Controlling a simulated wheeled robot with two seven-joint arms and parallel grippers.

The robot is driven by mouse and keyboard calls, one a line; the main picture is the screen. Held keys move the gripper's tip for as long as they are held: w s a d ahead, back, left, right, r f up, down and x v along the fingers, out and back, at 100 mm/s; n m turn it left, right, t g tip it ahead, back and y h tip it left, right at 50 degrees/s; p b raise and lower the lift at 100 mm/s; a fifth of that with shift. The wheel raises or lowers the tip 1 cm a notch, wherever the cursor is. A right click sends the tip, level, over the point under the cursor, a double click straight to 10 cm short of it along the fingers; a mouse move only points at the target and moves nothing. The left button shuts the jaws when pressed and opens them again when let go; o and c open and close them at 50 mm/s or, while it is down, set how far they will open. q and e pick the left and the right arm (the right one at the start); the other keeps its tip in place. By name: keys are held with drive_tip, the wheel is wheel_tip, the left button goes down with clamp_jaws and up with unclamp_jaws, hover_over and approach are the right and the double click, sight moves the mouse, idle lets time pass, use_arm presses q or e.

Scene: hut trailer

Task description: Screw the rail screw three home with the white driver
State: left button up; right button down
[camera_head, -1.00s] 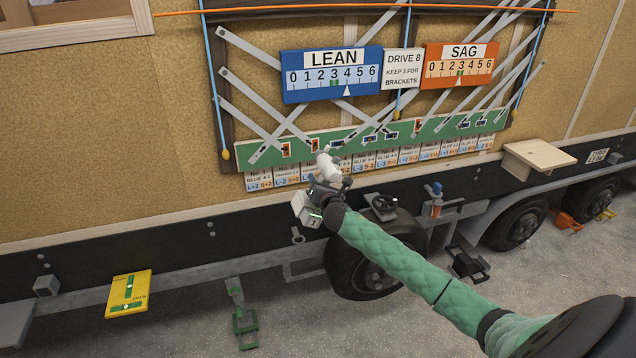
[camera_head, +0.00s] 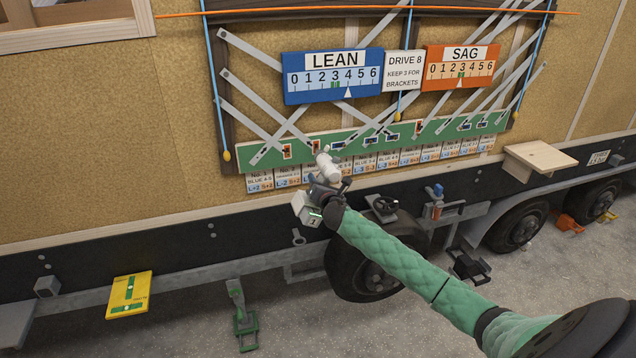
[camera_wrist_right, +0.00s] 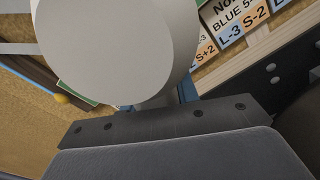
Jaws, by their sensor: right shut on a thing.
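My right gripper (camera_head: 328,186) is shut on the white driver (camera_head: 327,166). The driver's upper end lies against or just in front of the green rail (camera_head: 268,158), near its left part; I cannot tell whether it touches a screw. In the right wrist view the driver's round white body (camera_wrist_right: 118,45) fills the upper middle and hides its tip. The green rail carries several orange and blue slots with grey strips crossing it. Rail screw three cannot be picked out; the driver and gripper cover part of the rail. My left gripper is not in view.
Small number labels (camera_head: 259,184) hang below the rail. A blue LEAN gauge (camera_head: 332,76) and an orange SAG gauge (camera_head: 461,66) are above it. A wooden shelf (camera_head: 540,157) juts out at right, a yellow plate (camera_head: 129,294) at lower left. A trailer wheel (camera_head: 368,275) is below my arm.

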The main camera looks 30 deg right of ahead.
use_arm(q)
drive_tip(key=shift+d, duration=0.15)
use_arm(e)
drive_tip(key=shift+w+r, duration=0.1)
drive_tip(key=shift+w, duration=0.2)
idle(0.3)
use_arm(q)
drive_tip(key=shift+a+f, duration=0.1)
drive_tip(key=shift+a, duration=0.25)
use_arm(e)
drive_tip(key=shift+w+d, duration=0.15)
drive_tip(key=shift+w, duration=0.1)
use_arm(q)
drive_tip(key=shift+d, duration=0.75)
use_arm(e)
drive_tip(key=shift+w, duration=0.1)
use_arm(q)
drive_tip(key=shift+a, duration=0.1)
